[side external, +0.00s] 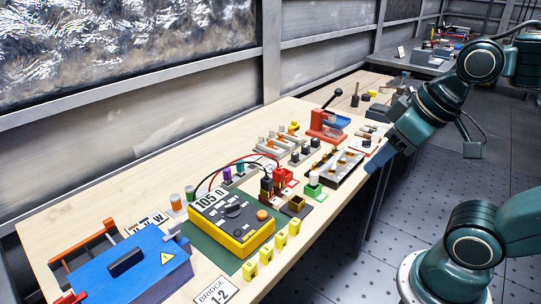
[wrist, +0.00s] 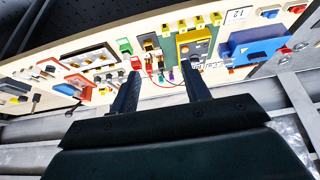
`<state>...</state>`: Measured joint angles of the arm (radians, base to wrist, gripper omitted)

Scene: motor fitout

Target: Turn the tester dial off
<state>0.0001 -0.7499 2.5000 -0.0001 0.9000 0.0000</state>
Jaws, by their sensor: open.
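The tester (side external: 232,222) is a yellow and dark grey box on a green mat, with a display reading 105 Ω. Its dark dial (side external: 234,211) is on the top face, near an orange round button (side external: 263,215); the dial's exact pointer direction is too small to tell. My gripper (side external: 372,168) is far to the right of the tester, near the bench's right edge. In the wrist view my gripper (wrist: 163,80) has its two dark fingers apart with nothing between them. The tester also shows in the wrist view (wrist: 193,47), beyond the right finger, which may cover part of it.
A blue box (side external: 130,265) stands left of the tester. Red and black leads (side external: 230,163) arch behind it toward a red and black block. Yellow clips (side external: 280,243) line its front. A red press (side external: 328,122) and small part trays fill the bench's far half.

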